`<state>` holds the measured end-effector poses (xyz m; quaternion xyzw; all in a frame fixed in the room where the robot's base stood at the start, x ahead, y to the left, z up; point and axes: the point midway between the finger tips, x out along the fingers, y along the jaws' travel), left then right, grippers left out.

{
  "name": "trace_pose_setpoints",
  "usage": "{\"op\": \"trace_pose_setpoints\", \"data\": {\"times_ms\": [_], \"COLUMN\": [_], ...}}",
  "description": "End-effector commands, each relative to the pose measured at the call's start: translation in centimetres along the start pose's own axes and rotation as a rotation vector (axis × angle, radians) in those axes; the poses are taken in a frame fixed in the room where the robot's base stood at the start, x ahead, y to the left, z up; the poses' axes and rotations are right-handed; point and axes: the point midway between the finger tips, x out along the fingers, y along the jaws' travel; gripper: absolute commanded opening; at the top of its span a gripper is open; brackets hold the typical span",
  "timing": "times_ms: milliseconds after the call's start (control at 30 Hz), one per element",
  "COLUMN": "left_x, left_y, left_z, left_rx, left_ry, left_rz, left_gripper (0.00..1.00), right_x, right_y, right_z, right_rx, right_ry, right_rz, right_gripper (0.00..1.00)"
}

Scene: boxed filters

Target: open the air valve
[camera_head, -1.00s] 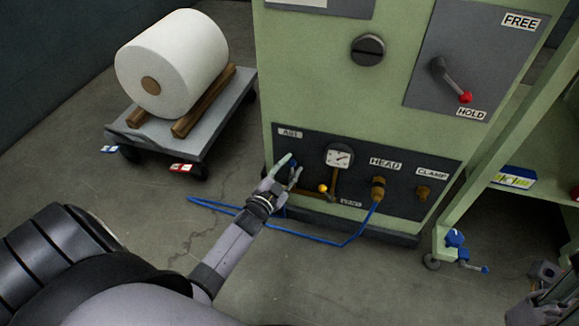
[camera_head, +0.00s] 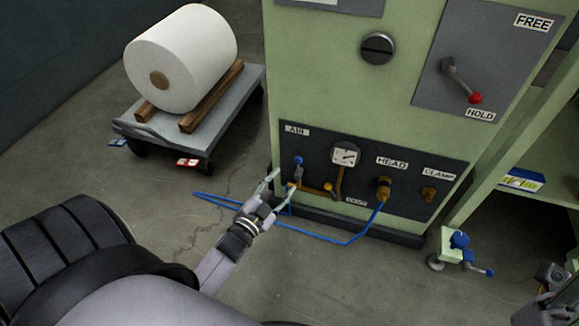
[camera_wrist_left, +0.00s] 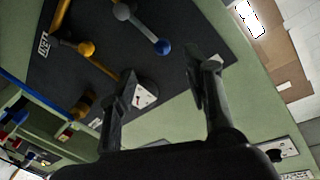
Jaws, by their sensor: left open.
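The air valve lever (camera_head: 298,169) is grey with a blue ball tip, under the AIR label on the dark lower panel. It stands roughly upright, up from the brass pipe. In the left wrist view the lever (camera_wrist_left: 143,30) shows whole, ahead of the fingers and apart from them. My left gripper (camera_head: 283,180) is open and empty, just left of and below the blue ball. Its two fingers (camera_wrist_left: 162,90) stand wide apart in the left wrist view. At the lower right edge a dark part of my right arm shows; its jaws are not clear.
A pressure gauge (camera_head: 345,155), a yellow-tipped lever (camera_head: 328,187) and brass fittings (camera_head: 384,188) sit right of the valve. A blue hose (camera_head: 345,243) loops on the floor. A cart (camera_head: 205,134) with a white roll stands left. A red-tipped lever (camera_head: 461,80) is above right.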

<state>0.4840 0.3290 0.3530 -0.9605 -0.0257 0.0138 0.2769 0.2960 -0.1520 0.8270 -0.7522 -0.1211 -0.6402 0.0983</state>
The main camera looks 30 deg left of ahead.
Motion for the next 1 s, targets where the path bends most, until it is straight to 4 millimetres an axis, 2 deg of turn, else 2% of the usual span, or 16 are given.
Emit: {"op": "trace_pose_setpoints", "data": {"times_ms": [100, 233, 833, 933, 1000], "left_x": [-1.8, -2.7, -2.8, -2.5, -2.1], "left_y": [0.0, 0.0, 0.0, 0.0, 0.0], "left_z": [0.1, 0.0, -0.1, -1.5, -4.1], "left_rx": [0.000, -0.001, -0.001, -0.012, -0.034], "left_ry": [-0.001, -0.001, 0.002, 0.036, 0.097], "left_rz": [0.000, -0.001, -0.001, -0.003, -0.008], "left_gripper": [0.45, 0.45, 0.45, 0.45, 0.45], "right_x": [0.0, 0.0, 0.0, 0.0, 0.0], "right_y": [0.0, 0.0, 0.0, 0.0, 0.0], "right_z": [0.0, 0.0, 0.0, 0.0, 0.0], "right_rx": [0.000, 0.000, 0.000, 0.000, 0.001], "right_ry": [0.000, 0.000, -0.001, -0.002, -0.004], "right_rz": [0.000, 0.000, 0.000, 0.000, 0.001], "right_gripper": [0.41, 0.41, 0.41, 0.41, 0.41]}}
